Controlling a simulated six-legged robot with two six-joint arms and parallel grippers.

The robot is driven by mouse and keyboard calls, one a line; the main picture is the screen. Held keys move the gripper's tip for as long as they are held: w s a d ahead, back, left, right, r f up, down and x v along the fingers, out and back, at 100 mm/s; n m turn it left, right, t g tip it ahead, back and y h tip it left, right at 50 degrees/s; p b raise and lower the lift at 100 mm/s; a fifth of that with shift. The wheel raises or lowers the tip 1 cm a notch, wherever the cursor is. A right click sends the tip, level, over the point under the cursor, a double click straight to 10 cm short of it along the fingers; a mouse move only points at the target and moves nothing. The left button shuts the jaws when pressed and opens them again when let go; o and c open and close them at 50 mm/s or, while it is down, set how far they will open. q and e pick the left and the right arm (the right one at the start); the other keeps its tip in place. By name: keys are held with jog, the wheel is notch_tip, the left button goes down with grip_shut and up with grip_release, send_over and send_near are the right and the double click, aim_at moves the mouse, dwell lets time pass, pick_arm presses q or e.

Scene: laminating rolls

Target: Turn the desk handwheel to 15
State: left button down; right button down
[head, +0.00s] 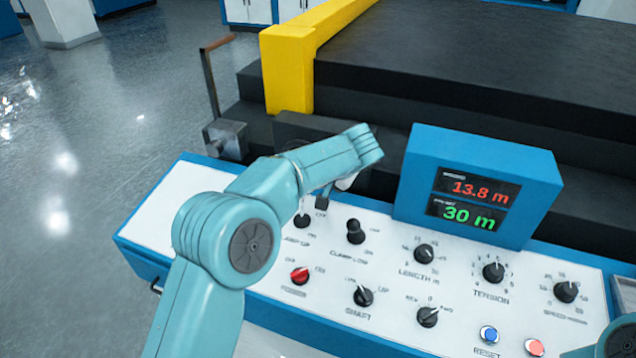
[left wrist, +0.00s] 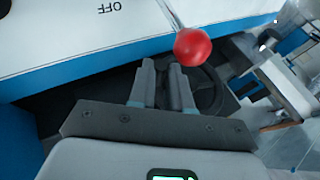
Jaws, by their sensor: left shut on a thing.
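The display (head: 471,200) on the desk reads 13.8 m in red and 30 m in green. My left arm reaches over the desk's left half, and its gripper (head: 328,192) is low at the back of the panel, partly hidden by my wrist. In the left wrist view, the left gripper (left wrist: 163,88) is shut on a dark part, seemingly the handwheel (left wrist: 213,88), whose dark curved rim shows beside the right finger. A red ball (left wrist: 194,47) on a thin rod stands just past the fingertips. The head view hides most of the wheel behind my arm. My right gripper is out of view.
Behind stand a dark machine, a yellow post (head: 287,72) and a crank (head: 210,90). The left floor is clear.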

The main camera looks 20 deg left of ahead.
pick_arm(q)
jog(key=shift+f+y, duration=0.2)
jog(key=shift+y, duration=0.2)
jog(key=c, duration=1.1)
grip_release()
jog(key=shift+w, duration=0.1)
jog(key=shift+s+d+r+b, duration=0.25)
jog(key=shift+d+r+b, duration=0.05)
jog(key=shift+r+b, duration=0.1)
jog(key=v, duration=1.5)
jog(key=shift+b, duration=0.3)
